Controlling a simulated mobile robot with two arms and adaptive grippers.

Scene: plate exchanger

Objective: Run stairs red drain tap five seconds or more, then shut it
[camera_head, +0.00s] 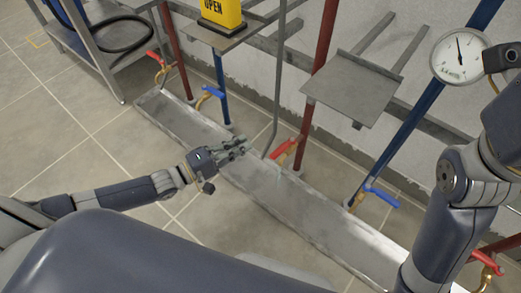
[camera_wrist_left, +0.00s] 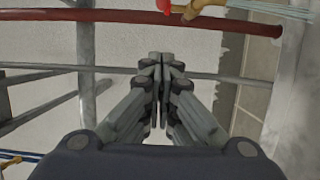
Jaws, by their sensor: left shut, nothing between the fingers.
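A drain tap with a red handle (camera_head: 285,149) and brass body stands above the long metal drain trough (camera_head: 250,178), on a red pipe. A thin pale stream (camera_head: 279,172) falls from it toward the trough. In the left wrist view, part of the red handle (camera_wrist_left: 163,5) and the brass body (camera_wrist_left: 208,4) show at the top edge, with pale water streaks (camera_wrist_left: 270,9) beside them. My left gripper (camera_head: 243,146) is shut and empty above the trough, left of this tap and apart from it. Its shut fingers (camera_wrist_left: 161,60) fill the middle of the wrist view. My right gripper is out of view.
Other taps with red (camera_head: 154,56) and blue handles (camera_head: 211,92) (camera_head: 381,197) line the trough. A yellow OPEN sign (camera_head: 222,13) stands on a shelf. A small grey shelf (camera_head: 350,88) and a dial gauge (camera_head: 459,57) are at right. The tiled floor at left is clear.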

